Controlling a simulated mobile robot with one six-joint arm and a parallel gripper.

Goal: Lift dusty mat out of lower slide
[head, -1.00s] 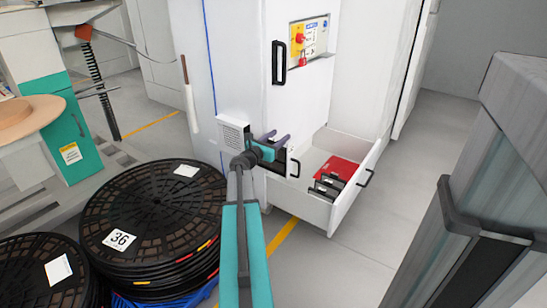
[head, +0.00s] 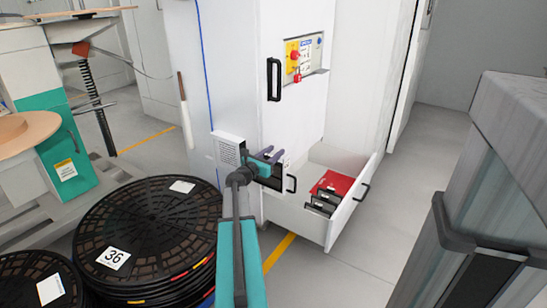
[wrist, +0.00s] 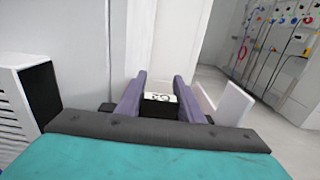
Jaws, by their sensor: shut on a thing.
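My gripper (head: 271,155) has purple fingers and is in front of the white cabinet, up and left of the open lower drawer (head: 338,218). In the wrist view my gripper (wrist: 160,88) is shut on a small dark block with a white marked label (wrist: 160,98). A flat red thing (head: 333,183) lies in the drawer, apart from my gripper. I cannot tell for certain whether it is the dusty mat. Dark pieces with pale labels (head: 323,201) stand in front of it.
The white cabinet (head: 238,80) carries a black handle (head: 274,79) and a switch panel (head: 305,55). Black reels labelled 36 (head: 150,230) are stacked at lower left. A grey bin (head: 490,235) is at right. Open floor (head: 340,275) lies before the drawer.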

